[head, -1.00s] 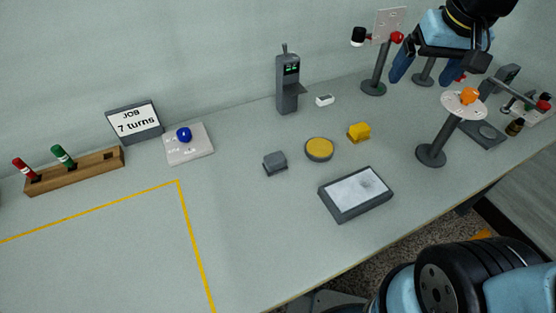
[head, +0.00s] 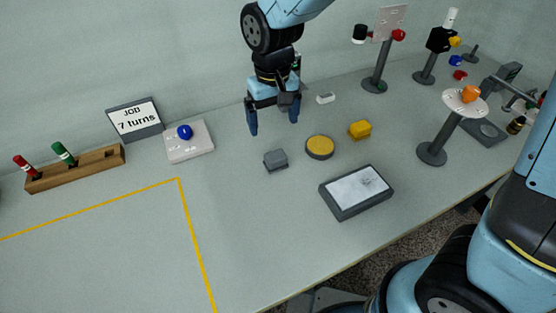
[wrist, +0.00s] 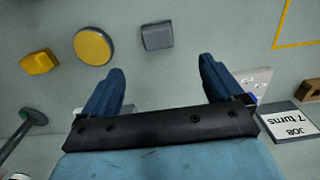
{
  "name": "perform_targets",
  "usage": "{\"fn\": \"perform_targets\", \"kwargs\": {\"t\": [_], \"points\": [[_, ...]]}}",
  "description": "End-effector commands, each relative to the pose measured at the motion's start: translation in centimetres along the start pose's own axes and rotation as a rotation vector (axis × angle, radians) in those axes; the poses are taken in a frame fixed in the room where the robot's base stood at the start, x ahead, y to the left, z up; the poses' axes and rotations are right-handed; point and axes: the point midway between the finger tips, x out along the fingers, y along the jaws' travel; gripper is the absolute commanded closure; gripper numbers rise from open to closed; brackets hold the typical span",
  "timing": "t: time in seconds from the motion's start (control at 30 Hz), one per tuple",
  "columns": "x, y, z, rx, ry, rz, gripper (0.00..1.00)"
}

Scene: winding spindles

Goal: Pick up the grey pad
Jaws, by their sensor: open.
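The grey pad (head: 275,160) is a small grey block lying on the table, left of a round yellow-topped disc. In the wrist view the pad (wrist: 157,36) lies beyond my fingertips, near the top middle. My gripper (head: 273,127) is open and empty, pointing down above the table behind the pad. In the wrist view its two blue fingers (wrist: 161,66) are spread wide, with only bare table between them. The pad is apart from both fingers.
The yellow disc (head: 319,147), a yellow block (head: 360,130) and a grey-framed tray (head: 327,204) are to the pad's right. A white plate with a blue knob (head: 198,152) is at left. An orange-topped stand (head: 437,153) rises at right. Table in front of the pad is clear.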

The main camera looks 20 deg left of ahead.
Motion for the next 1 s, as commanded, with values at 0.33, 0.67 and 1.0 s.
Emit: {"fn": "perform_targets", "kwargs": {"t": [0.33,0.67,1.0], "points": [[5.6,0.0,0.1,0.001,-0.005,0.002,0.06],[8.3,0.1,0.0,0.001,-0.002,0.001,0.06],[12.2,0.6,0.0,0.002,-0.004,0.001,0.06]]}}
